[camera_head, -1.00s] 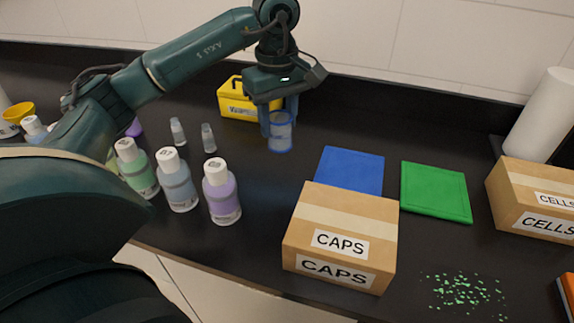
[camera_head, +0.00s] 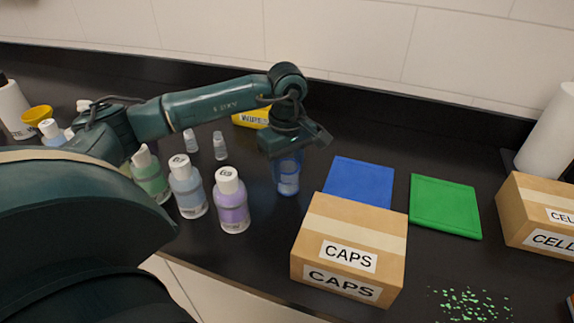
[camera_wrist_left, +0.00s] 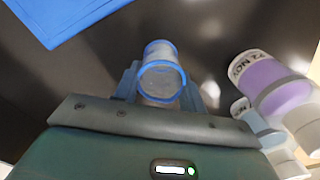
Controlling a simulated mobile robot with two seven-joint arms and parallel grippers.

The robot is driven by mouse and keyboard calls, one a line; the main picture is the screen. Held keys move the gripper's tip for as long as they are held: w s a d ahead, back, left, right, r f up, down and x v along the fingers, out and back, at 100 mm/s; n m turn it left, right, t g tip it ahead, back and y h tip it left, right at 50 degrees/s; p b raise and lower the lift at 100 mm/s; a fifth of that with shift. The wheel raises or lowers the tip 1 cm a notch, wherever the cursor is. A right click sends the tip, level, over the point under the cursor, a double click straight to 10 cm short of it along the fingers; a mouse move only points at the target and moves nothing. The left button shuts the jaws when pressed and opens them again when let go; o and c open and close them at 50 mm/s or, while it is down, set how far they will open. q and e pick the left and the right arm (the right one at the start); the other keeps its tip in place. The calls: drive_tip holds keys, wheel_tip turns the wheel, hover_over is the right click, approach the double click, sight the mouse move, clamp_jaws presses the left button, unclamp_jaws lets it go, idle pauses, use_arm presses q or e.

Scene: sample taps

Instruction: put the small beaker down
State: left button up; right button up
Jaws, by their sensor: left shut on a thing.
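The small beaker (camera_head: 288,180) is clear with a blue rim and blue tint. My left gripper (camera_head: 288,160) is shut on it, from above and behind, in the head view. In the left wrist view the beaker (camera_wrist_left: 161,72) sits upright between the two blue fingers of the left gripper (camera_wrist_left: 160,88). The beaker is left of the blue mat (camera_head: 359,182), apart from it. I cannot tell whether its base touches the bench. My right gripper is not in view.
A CAPS box (camera_head: 350,245) stands right of the beaker, in front of the blue mat. A purple bottle (camera_head: 231,203) and other bottles stand to the left. A green mat (camera_head: 445,207) lies further right. Green bits (camera_head: 470,305) are scattered at the front. Bare bench lies around the beaker.

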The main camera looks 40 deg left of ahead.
use_arm(q)
drive_tip(key=shift+f, duration=0.2)
drive_tip(key=o, duration=1)
drive_tip(key=shift+r, duration=0.15)
